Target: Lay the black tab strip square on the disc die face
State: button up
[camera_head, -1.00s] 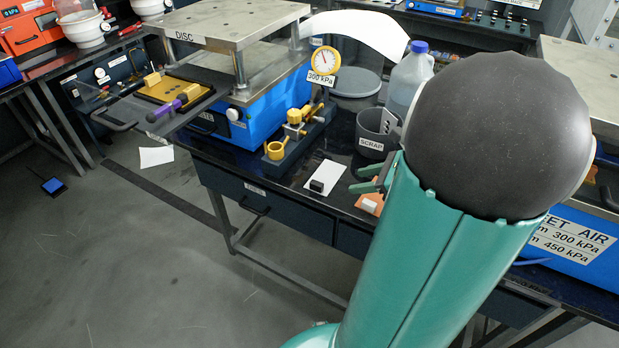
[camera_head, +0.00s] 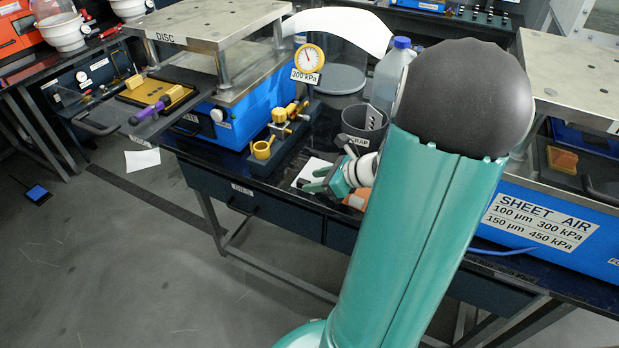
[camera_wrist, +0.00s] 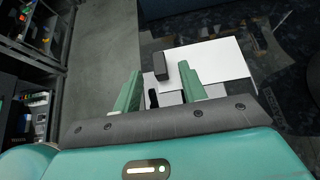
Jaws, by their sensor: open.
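My gripper (camera_head: 312,184) is open over the front of the bench; its two green fingers also show in the wrist view (camera_wrist: 160,82). A small dark block (camera_wrist: 161,66) sits at the edge of a white card (camera_wrist: 212,62), just beyond the fingertips. A black piece (camera_wrist: 152,98) shows between the fingers; I cannot tell whether either is the tab strip. Nothing is clearly gripped. In the head view the gripper hides most of the card (camera_head: 313,170). The disc die, with a yellow face (camera_head: 146,94) and purple handle (camera_head: 150,109), lies on the pulled-out tray of the DISC press.
The DISC press (camera_head: 215,25) stands at the back left. The scrap cup (camera_head: 360,122) and a jug (camera_head: 390,72) are behind my gripper. An orange piece (camera_head: 356,199) lies beside it.

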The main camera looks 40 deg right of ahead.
aim_at(306, 182)
jog(key=shift+x, duration=1.6)
jog(key=shift+r, duration=0.1)
grip_shut()
jog(key=shift+r, duration=0.45)
notch_tip(306, 182, up, 2)
jog(key=shift+r, duration=0.15)
jog(key=s+a+r, duration=0.8)
jog(key=s+r, duration=0.1)
jog(key=s, duration=0.2)
jog(key=shift+s+a+r, duration=0.15)
jog(key=shift+s+r, duration=0.05)
jog(key=shift+r, duration=0.2)
